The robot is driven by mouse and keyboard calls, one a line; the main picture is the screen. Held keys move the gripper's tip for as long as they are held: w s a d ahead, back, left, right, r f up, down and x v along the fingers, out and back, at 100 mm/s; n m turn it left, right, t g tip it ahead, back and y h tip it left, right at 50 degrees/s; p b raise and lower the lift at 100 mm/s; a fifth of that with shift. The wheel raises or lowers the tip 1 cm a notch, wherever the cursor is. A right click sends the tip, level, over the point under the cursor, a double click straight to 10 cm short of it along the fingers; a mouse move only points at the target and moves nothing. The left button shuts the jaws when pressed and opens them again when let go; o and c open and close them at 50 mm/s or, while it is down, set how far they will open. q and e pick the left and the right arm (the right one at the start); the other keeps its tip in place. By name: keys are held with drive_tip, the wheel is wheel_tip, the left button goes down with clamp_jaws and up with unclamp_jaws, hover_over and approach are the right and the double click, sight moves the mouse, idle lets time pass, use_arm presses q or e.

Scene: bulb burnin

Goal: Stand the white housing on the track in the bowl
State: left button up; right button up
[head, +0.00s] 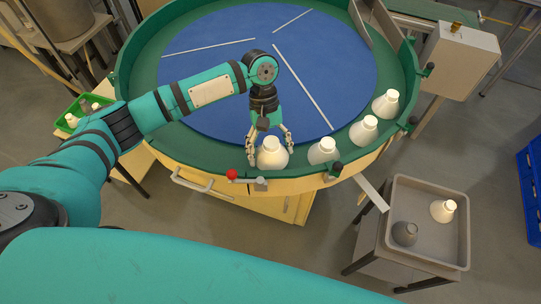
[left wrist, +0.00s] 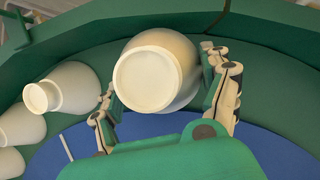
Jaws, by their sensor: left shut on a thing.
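My left gripper (head: 269,143) is shut on a white housing (head: 272,156), with one finger on each side of it. The housing is neck up and looks larger than its neighbours. It is over the near part of the green track (head: 190,143) of the round bowl. I cannot tell whether its base touches the track. In the left wrist view the held housing (left wrist: 150,75) shows its round neck opening towards the camera, between the fingers. Three more white housings stand on the track to its right, the closest one (head: 323,151) beside it. My right gripper is not in view.
A blue disc (head: 220,75) with pale strips fills the bowl's middle. A grey tray (head: 432,263) at the lower right holds a white housing (head: 443,211) and a dark grey one (head: 404,234). A red knob (head: 231,174) sits at the bowl's front edge. Track left of the gripper is clear.

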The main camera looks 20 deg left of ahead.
sight(270, 158)
use_arm(q)
wheel_tip(270, 158, down, 3)
drive_tip(key=shift+f, duration=0.15)
drive_tip(key=shift+s+f, duration=0.1)
drive_tip(key=shift+f, duration=0.25)
drive_tip(key=shift+s+f+p, duration=0.15)
drive_tip(key=shift+f+p, duration=0.15)
drive_tip(key=o, duration=1)
drive_tip(key=shift+f, duration=0.15)
drive_tip(key=shift+o, duration=1)
drive_tip(key=shift+r+b, duration=0.2)
drive_tip(key=shift+b, duration=0.15)
drive_tip(key=v, duration=1.3)
drive_tip(key=shift+r, duration=0.15)
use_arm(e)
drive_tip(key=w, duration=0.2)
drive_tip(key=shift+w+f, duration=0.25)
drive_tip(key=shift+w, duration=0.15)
use_arm(q)
drive_tip(key=shift+d, duration=0.15)
